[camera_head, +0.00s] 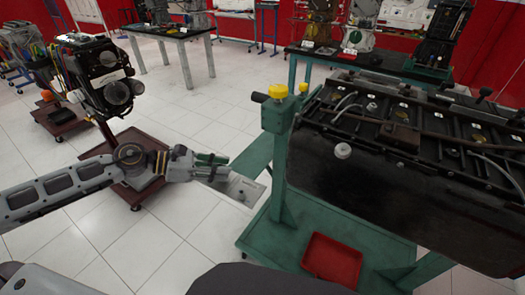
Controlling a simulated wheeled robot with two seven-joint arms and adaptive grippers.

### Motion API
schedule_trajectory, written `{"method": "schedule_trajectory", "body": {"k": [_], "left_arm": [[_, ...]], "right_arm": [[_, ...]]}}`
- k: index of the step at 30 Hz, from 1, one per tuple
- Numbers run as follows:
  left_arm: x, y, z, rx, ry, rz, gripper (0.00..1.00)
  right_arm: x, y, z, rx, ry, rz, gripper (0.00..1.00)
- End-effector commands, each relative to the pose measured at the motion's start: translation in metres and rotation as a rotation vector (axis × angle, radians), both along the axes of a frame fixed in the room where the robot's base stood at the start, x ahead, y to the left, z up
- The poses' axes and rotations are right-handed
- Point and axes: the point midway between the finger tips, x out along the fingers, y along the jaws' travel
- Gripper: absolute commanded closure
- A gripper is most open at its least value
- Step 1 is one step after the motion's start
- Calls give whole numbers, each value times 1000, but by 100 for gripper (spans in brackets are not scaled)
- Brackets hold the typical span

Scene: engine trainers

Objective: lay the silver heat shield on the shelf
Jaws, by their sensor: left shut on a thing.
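My left gripper (212,167) reaches in from the left and is shut on the silver heat shield (241,188). The shield is a small flat grey plate. It juts out to the right and below the fingers, in the air beside the green engine stand (278,170). The stand's low green deck (262,236) lies below and to the right of the shield. I cannot tell for certain which surface is the shelf. My right gripper is not in view.
A large black engine (370,190) fills the right side on the green stand. A red tray (332,258) sits on the low deck. Another engine (105,75) stands on a brown wheeled base (128,172) at the left. Tiled floor is open between them. Tables stand behind.

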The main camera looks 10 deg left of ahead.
Motion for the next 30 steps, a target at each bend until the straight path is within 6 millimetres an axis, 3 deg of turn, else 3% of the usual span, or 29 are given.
{"method": "schedule_trajectory", "body": {"k": [30], "left_arm": [[16, -4, -7, 1, 1, 66, 100]], "right_arm": [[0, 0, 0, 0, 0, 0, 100]]}}
